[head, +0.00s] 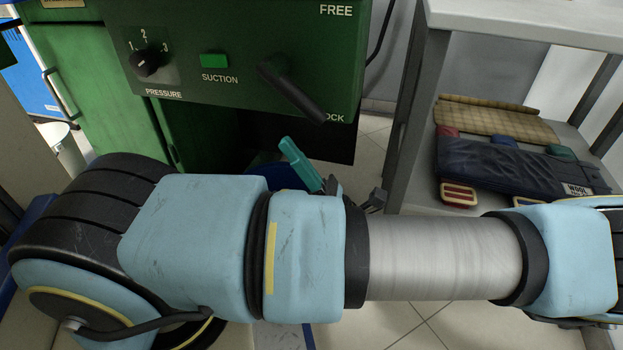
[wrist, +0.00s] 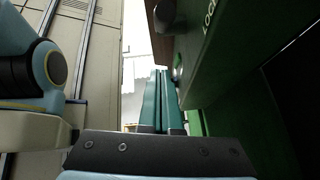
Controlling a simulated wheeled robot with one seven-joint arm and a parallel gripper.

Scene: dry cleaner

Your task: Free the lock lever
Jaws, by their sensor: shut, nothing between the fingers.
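The black lock lever (head: 293,92) sits on the right of the green machine's panel. It slants down and right, its end beside the LOCK label, part of which it covers. The FREE label (head: 336,11) is above it. In the wrist view a dark rounded end, apparently the lever (wrist: 165,12), shows at the top near the LOCK lettering. My gripper (head: 287,146) is below the panel, beneath and left of the lever's end, apart from it in the picture. Its teal fingers (wrist: 161,74) are together and empty, alongside the green panel in the wrist view.
The panel also has a pressure knob (head: 146,62) and a green suction button (head: 214,60). A grey table (head: 520,25) stands at the right, with folded clothes (head: 510,165) on its lower shelf. A strip of tiled floor lies between machine and table.

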